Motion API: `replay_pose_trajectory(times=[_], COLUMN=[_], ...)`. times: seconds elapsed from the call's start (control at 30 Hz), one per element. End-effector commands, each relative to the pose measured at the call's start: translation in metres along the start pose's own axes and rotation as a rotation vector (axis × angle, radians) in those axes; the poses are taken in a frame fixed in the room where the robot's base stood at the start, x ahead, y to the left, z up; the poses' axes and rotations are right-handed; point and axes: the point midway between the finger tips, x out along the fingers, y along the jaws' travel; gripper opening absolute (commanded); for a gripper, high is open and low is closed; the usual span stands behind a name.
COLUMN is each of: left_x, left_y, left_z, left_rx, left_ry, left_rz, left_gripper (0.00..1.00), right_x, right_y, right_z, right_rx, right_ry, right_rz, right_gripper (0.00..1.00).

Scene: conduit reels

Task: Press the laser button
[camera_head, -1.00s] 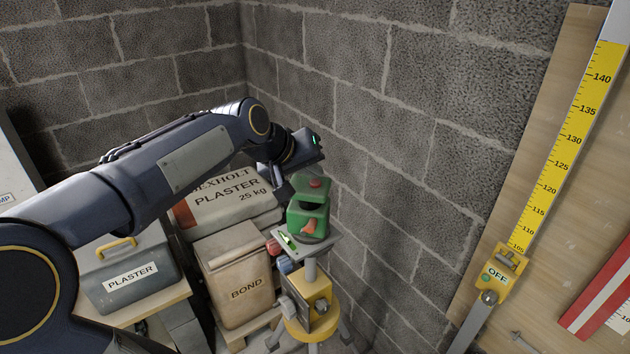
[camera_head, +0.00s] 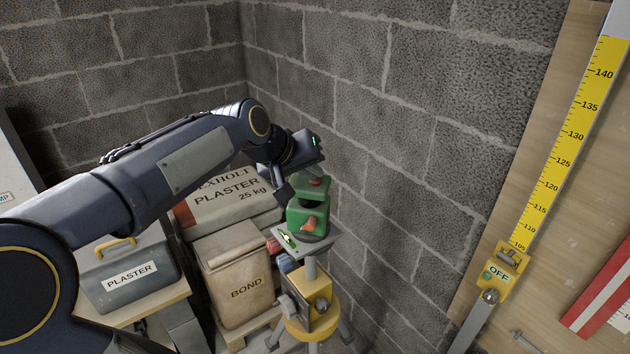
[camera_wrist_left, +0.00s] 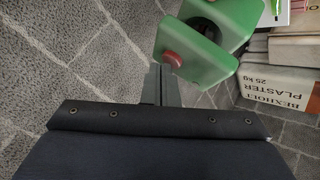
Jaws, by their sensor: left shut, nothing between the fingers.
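A green laser level (camera_head: 307,222) sits on a tripod plate (camera_head: 292,241) near the block wall, with a red button (camera_head: 319,181) on its top. An orange-red knob (camera_head: 310,224) is on its front. My right gripper is not in view.
The tripod head (camera_head: 313,292) is yellow. A plaster bag (camera_head: 228,196), a bond bag (camera_head: 240,272) and a grey plaster box (camera_head: 130,277) stand to the left. The block wall (camera_head: 420,150) is close behind the laser. A yellow measuring staff (camera_head: 560,160) stands at right.

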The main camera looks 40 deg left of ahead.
Motion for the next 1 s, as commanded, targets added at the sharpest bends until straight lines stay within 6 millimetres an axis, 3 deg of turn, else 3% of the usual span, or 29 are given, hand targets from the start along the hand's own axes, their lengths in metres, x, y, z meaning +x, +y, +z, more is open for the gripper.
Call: replay_pose_trajectory(times=[1.0], left_x=[-0.0057], left_y=[0.0044], left_z=[-0.0041], left_rx=[0.001], left_ry=[0.000], left_rz=[0.000], left_gripper=[0.00], right_x=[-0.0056], right_y=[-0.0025], right_z=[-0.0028], right_rx=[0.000], right_ry=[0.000], right_rz=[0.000], right_gripper=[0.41])
